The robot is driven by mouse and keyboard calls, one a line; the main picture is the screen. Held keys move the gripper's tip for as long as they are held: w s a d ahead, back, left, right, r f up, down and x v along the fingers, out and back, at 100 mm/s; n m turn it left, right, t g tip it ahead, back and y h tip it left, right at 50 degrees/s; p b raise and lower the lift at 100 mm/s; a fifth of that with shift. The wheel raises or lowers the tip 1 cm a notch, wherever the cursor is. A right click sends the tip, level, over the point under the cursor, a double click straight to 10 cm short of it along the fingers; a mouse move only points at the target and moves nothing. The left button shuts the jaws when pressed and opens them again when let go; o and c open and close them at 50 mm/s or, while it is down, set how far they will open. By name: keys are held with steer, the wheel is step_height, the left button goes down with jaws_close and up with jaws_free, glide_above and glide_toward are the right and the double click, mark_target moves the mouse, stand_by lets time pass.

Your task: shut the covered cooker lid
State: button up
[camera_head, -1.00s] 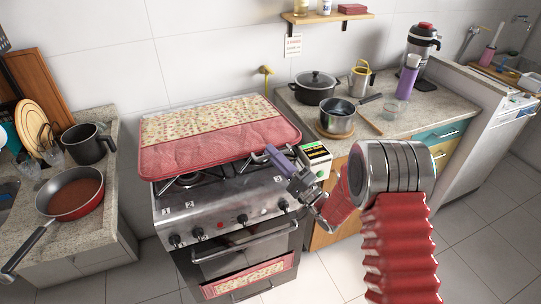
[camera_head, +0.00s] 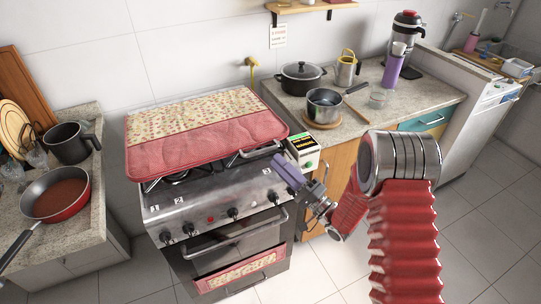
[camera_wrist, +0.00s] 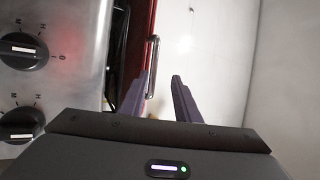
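The cooker lid (camera_head: 190,150) has a red quilted cover with a patterned strip. It stands partly raised above the burners of the cooker (camera_head: 228,208), and dark grates show in the gap under its front edge. A metal handle (camera_head: 262,149) shows at the lid's front right edge; it also shows in the wrist view (camera_wrist: 153,66). My gripper (camera_head: 287,170) is near the cooker's front right corner, just right of and below the handle. In the wrist view its purple fingers (camera_wrist: 163,92) are apart with nothing between them, and the handle lies just beyond the left fingertip.
Cooker knobs (camera_wrist: 24,50) lie left of my fingers in the wrist view. A small green and white box (camera_head: 302,151) stands close behind my gripper. Pots (camera_head: 328,106) stand on the right counter, and a frying pan (camera_head: 58,196) on the left one. Floor at right is clear.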

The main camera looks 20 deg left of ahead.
steer(key=v, duration=0.5)
steer(key=shift+s+d+f, duration=0.2)
steer(key=shift+d, duration=0.05)
steer(key=shift+c, duration=0.2)
